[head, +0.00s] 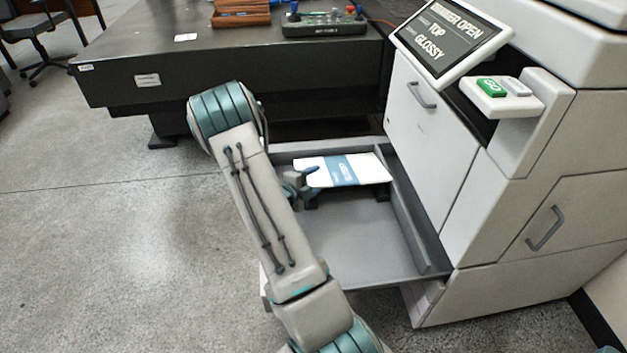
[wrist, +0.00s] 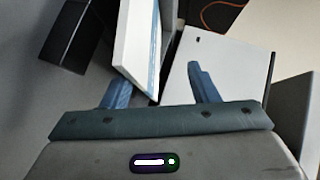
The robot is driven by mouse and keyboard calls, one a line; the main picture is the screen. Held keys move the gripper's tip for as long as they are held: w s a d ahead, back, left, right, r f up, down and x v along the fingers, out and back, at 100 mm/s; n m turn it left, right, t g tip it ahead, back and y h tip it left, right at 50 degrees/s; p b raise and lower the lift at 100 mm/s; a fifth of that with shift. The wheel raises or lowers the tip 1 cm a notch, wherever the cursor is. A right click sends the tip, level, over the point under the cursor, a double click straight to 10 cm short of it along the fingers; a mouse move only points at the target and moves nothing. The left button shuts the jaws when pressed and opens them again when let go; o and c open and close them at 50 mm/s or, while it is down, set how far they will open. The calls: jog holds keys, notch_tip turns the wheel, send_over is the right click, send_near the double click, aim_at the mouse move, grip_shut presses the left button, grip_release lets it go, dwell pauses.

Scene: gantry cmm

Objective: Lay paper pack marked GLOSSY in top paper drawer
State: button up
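The white paper pack with a blue band (head: 357,171) lies roughly flat over the far part of the open grey drawer (head: 365,247); dark pieces show beneath it. Its band lettering is too small to read surely. The drawer juts from the white printer (head: 420,120). My gripper (head: 307,180) is at the pack's left end, one blue finger showing above it. In the wrist view my gripper (wrist: 160,88) has its fingers spread. The pack (wrist: 137,45) appears edge-on near the left finger, with a gap to the right finger. Whether the left finger touches it is unclear.
The printer's tilted screen (head: 452,40) reads "DRAWER OPEN", "TOP", "GLOSSY". Below it is a ledge with a green button (head: 491,88). A dark table (head: 150,75) behind carries a wooden tray (head: 240,14) and a tool rack (head: 325,24). The drawer's near part is empty.

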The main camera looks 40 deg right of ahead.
jog(key=p+v, duration=0.3)
jog(key=v, duration=1)
jog(key=shift+a+p, duration=0.25)
jog(key=shift+p, duration=0.05)
jog(key=shift+s, duration=0.1)
